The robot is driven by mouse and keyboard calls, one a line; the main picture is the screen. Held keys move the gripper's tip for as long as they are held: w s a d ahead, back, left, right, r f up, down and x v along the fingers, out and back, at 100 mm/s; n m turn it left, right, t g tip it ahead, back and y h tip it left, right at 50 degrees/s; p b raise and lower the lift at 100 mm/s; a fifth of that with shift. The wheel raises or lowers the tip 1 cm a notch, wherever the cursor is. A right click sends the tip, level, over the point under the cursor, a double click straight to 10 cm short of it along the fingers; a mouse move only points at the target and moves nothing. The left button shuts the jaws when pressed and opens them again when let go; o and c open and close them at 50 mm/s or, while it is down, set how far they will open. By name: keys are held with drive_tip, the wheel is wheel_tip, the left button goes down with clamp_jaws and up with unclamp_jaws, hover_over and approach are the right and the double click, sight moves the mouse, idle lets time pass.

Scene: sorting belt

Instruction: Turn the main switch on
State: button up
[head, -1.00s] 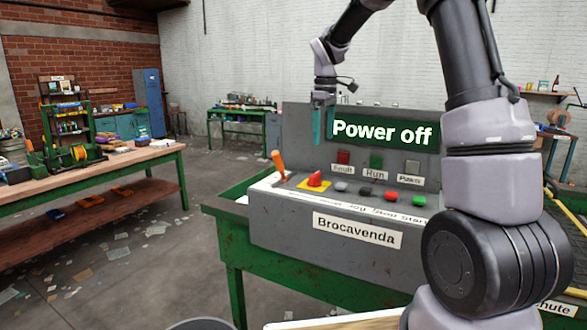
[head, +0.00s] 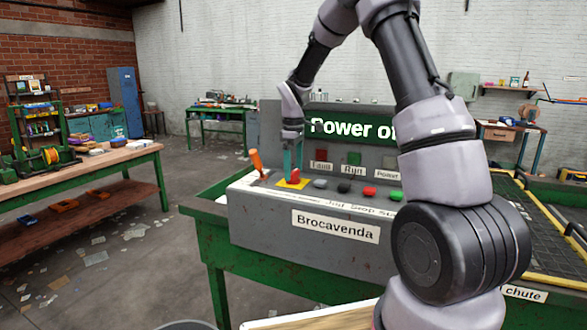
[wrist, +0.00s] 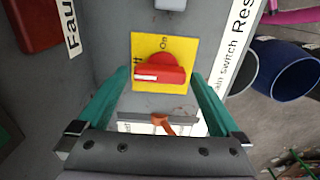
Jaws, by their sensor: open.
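The main switch is a red rotary knob (wrist: 160,70) on a yellow plate (wrist: 183,45) in the wrist view. Its white-marked grip lies crosswise in that picture, and "On" is printed at one side of the plate. In the wrist view my gripper (wrist: 155,95) has one finger on each side of the knob, with gaps showing. The display (head: 352,128) is partly covered by my arm; "Power o" is legible.
An orange-handled lever (head: 256,162) stands just left of the switch. Grey, black, red and green buttons (head: 369,192) line the console (head: 270,235) to the right. Fault, Run and Pawn-like labelled lamps (head: 353,158) sit on the panel behind. A workbench (head: 90,168) stands at left.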

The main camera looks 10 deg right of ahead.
drive_tip(key=shift+c, duration=0.3)
drive_tip(key=c, duration=1.1)
drive_tip(key=shift+m, duration=0.4)
drive_tip(key=m, duration=0.8)
drive_tip(key=shift+s, duration=0.1)
drive_tip(key=m, duration=0.5)
drive_tip(key=shift+m, duration=2)
